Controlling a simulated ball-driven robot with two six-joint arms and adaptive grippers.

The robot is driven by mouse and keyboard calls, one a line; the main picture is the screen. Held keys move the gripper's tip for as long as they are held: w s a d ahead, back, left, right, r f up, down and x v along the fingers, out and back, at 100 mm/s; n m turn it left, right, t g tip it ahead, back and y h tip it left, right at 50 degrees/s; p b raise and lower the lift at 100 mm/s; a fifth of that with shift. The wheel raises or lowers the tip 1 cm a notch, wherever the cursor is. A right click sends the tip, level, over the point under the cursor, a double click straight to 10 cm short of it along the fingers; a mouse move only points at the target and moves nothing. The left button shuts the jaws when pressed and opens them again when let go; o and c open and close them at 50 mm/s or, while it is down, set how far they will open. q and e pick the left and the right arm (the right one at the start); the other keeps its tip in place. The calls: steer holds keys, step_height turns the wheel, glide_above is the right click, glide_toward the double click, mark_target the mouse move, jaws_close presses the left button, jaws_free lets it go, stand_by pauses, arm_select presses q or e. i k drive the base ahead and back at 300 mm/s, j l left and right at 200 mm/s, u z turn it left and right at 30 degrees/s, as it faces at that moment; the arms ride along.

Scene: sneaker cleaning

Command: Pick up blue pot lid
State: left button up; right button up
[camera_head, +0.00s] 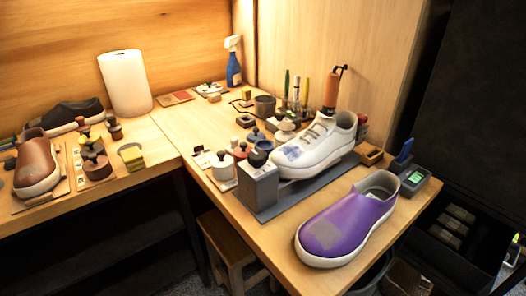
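A small blue pot lid (256,135) with a knob lies on the wooden worktop, left of the white sneaker (322,140). Its lower part is close to the dark round knob on top of a grey block (258,180). A pale lid (285,131) lies just to its right. Small lidded pots, one white (222,167) and one reddish (240,153), stand in front of it to the left. Neither of my grippers is in view.
A purple shoe (347,222) stands at the front right edge. A paper roll (125,84) and brown shoe (38,163) are at left. Bare worktop (185,128) lies left of the pots.

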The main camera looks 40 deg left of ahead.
mark_target(255, 136)
steer(key=i+j+u, duration=0.1)
steer(key=i+u, duration=0.15)
steer(key=u, duration=0.2)
steer(key=i+u, duration=0.25)
steer(key=u, duration=0.15)
